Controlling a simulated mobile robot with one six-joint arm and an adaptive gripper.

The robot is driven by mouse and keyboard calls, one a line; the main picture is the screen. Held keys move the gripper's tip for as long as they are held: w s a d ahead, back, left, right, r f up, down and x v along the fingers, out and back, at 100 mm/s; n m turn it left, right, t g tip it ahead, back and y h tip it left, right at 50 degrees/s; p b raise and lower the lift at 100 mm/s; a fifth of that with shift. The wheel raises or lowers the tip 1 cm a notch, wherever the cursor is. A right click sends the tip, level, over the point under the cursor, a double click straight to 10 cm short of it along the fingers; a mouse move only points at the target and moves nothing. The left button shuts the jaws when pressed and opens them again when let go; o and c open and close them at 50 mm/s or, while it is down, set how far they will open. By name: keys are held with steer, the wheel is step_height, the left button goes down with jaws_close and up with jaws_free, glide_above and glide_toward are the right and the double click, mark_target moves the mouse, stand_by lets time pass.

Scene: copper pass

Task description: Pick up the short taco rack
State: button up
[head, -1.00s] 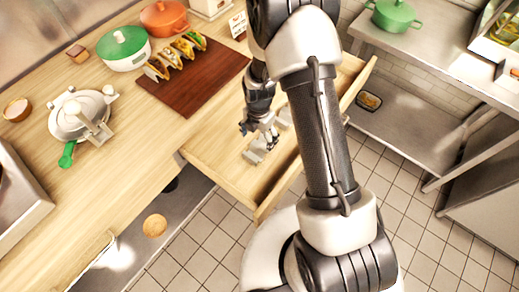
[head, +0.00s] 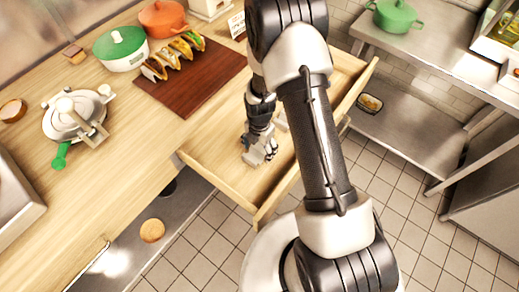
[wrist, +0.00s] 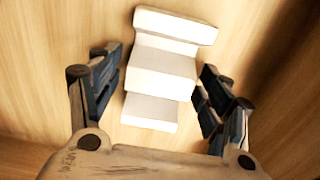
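The short taco rack is a pale, stepped metal piece (wrist: 160,72) lying in the open wooden drawer. In the wrist view it sits between the two fingers of my gripper (wrist: 158,85), with a gap on each side. My gripper is open and does not visibly touch it. In the head view my gripper (head: 262,152) is down inside the drawer and hides most of the rack.
The open drawer (head: 215,177) has raised wooden walls around my gripper. On the counter are a brown board (head: 195,92) with several tacos, a white pot with a green lid (head: 122,50), an orange pot (head: 163,18) and a round press (head: 75,115).

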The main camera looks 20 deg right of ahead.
steer(key=c, duration=0.9)
